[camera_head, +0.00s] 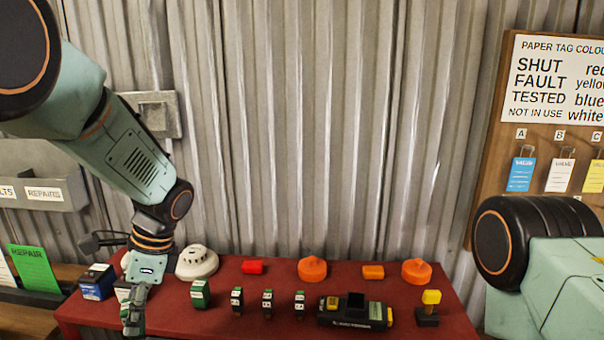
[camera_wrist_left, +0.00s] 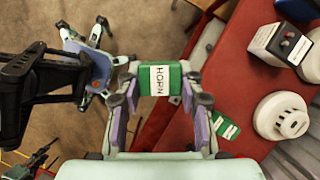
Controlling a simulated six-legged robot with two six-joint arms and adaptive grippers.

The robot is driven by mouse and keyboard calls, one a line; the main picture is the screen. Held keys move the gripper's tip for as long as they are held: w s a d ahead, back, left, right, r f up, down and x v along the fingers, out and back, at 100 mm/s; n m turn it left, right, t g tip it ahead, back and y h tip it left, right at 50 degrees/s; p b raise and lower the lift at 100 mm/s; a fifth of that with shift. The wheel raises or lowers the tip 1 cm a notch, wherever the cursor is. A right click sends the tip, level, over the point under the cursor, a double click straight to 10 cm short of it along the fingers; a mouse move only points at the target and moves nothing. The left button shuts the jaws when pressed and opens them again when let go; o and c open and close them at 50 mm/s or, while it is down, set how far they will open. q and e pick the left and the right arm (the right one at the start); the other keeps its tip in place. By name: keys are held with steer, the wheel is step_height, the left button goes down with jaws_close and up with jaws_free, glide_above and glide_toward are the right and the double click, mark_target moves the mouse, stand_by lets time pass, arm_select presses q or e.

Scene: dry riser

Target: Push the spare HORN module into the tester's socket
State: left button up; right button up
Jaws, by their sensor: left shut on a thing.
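The HORN module (camera_wrist_left: 160,82) is a green block with a white label reading HORN. In the left wrist view it sits between the fingertips of my left gripper (camera_wrist_left: 160,92), which is shut on it. In the head view my left gripper (camera_head: 133,310) hangs at the left end of the red table, pointing down; the module is hard to make out there. A black device (camera_head: 355,314) with a yellow button and a raised black block stands right of centre, well apart from the gripper; it may be the tester, but I cannot make out its socket. My right gripper is out of view.
The red table (camera_head: 230,322) also holds a green module (camera_head: 201,294), several small black-and-white modules (camera_head: 268,303), a white detector (camera_head: 197,262), orange domes (camera_head: 312,270) and a dark blue box (camera_head: 97,282). A corrugated wall (camera_head: 300,130) stands behind.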

arm_select(q)
steer(key=s+d+f+n+g+h+b, duration=0.1)
steer(key=s+d+f+n+b, duration=0.2)
steer(key=f, duration=0.4)
steer(key=s+d+f+n+g+h+b, duration=0.1)
steer(key=s+d+f+n+b, duration=0.2)
steer(key=f+n+b, duration=0.2)
steer(key=s+d+f+n+h+b, duration=0.2)
steer(key=s+d+f+n+b, duration=0.1)
steer(key=f, duration=0.6)
steer(key=d+n+b, duration=0.1)
steer(key=n+b, duration=0.1)
steer(key=b, duration=0.1)
steer(key=shift+s+f+g, duration=0.3)
steer(key=shift+s+g, duration=0.1)
